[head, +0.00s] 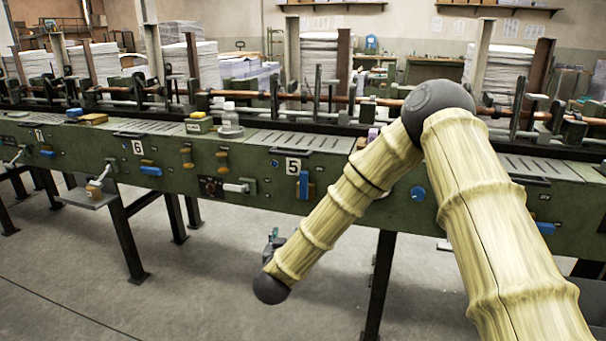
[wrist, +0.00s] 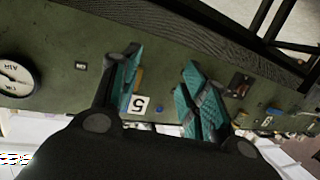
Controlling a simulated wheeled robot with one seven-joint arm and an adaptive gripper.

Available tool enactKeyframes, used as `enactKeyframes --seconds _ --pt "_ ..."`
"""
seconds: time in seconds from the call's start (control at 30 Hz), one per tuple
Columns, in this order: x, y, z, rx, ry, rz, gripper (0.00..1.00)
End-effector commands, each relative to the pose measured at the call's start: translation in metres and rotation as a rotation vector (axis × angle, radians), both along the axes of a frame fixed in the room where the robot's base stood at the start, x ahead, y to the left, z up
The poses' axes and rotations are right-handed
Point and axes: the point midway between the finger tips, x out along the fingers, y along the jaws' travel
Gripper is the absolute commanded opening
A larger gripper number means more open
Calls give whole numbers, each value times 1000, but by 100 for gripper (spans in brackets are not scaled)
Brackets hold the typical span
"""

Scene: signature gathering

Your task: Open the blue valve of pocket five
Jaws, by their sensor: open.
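In the wrist view the "5" plate (wrist: 139,104) appears upside down between the fingers, and the left finger hides most of the area where the valve sits. My gripper (wrist: 163,62) is open and empty, its teal fingertips apart. In the head view a small part of my gripper (head: 272,240) shows beyond my forearm, below the machine front; the rest is hidden.
Pocket six has a sideways blue handle (head: 151,171), and pocket seven another (head: 48,154). Dark machine legs (head: 378,285) stand below. A round gauge (wrist: 18,77) is at left in the wrist view. The floor in front is clear.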

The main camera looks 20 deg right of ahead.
Motion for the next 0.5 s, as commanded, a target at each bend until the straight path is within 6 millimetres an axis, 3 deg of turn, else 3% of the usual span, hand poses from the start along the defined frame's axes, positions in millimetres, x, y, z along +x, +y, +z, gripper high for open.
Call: enactKeyframes --seconds 0.03,0.1,0.2,0.33,0.5 --pt "13 -7 36 -9 -50 -49 45" --pt "23 -17 73 -24 -100 -110 45" --pt "31 -27 111 -39 -145 -174 45" --pt "36 -33 133 -47 -172 -214 45" --pt "47 -42 136 -48 -175 -223 45"
